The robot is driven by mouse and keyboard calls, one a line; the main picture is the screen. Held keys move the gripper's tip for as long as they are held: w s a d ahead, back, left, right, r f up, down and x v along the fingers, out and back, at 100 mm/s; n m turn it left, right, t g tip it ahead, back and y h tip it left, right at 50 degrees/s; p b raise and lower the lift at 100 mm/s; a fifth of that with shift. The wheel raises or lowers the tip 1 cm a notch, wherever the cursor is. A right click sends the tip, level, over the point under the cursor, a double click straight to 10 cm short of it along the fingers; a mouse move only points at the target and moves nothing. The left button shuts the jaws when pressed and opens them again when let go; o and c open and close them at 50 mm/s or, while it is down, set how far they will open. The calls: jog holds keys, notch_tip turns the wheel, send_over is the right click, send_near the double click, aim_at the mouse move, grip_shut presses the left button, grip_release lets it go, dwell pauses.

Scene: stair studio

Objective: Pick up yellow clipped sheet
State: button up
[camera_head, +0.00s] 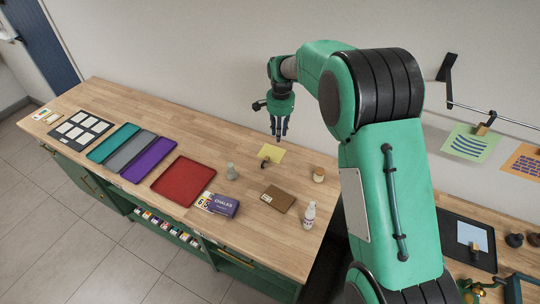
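The yellow sheet (273,152) lies on the wooden counter, near its back edge. A small brownish clip (265,160) seems to sit at its lower left edge; it is too small to make out well.
Near the sheet are a small bottle (232,172), a jar (319,174), a brown pad (279,198), a white bottle (309,216) and a purple chalk box (223,205). Trays, including a red one (183,181), lie left. Green (470,146) and orange (525,161) sheets hang at right.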

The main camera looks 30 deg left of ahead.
jog(key=s+a+f, duration=0.1)
jog(key=a+f, duration=0.6)
jog(key=f, duration=0.1)
jog(key=shift+s+p, duration=0.3)
jog(key=shift+s, duration=0.05)
jog(key=shift+d+f, duration=0.1)
jog(key=shift+f, duration=4.15)
jog(key=shift+f, duration=0.1)
jog(key=shift+a+f, duration=0.15)
jog(key=shift+f, duration=1.15)
jog(key=shift+a+f, duration=0.1)
jog(key=shift+f, duration=1.15)
jog(key=shift+c, duration=0.2)
